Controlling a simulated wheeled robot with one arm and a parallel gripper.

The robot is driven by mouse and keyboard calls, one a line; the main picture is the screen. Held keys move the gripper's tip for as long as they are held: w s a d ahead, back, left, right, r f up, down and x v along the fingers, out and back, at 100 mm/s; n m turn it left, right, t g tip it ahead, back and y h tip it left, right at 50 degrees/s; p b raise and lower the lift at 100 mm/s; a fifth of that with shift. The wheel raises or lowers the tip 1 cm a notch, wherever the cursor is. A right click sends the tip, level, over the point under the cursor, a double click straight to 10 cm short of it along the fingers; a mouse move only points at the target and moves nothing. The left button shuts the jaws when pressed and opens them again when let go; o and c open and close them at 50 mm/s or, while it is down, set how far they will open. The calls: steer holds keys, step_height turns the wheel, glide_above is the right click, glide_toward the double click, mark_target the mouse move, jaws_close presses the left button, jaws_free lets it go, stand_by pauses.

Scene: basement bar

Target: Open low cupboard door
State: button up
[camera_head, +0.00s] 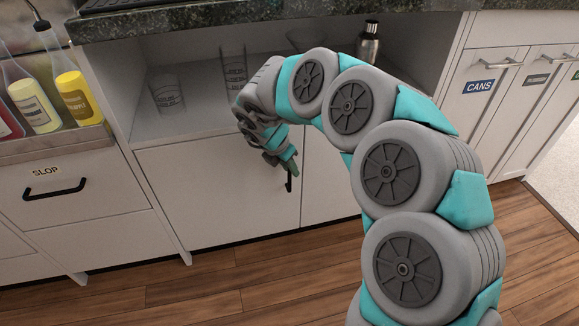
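The low cupboard has a white left door (215,195), which looks shut, below an open shelf. A right door (325,190) is next to it, partly hidden by my arm. A short black vertical handle (289,182) shows close to the seam between the doors. My gripper (288,166) is at the upper end of this handle, pointing down. I cannot tell whether it touches the handle, and its fingers are too small and overlapped to show if they are open or shut.
Glasses (166,94) and a metal shaker (369,42) stand on the open shelf (200,118) under the dark stone counter (250,12). A SLOP drawer (60,185) and bottles (72,90) are at left. A CANS cabinet (480,100) is at right. The wooden floor (240,275) in front is clear.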

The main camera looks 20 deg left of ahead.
jaws_close()
stand_by(1.3)
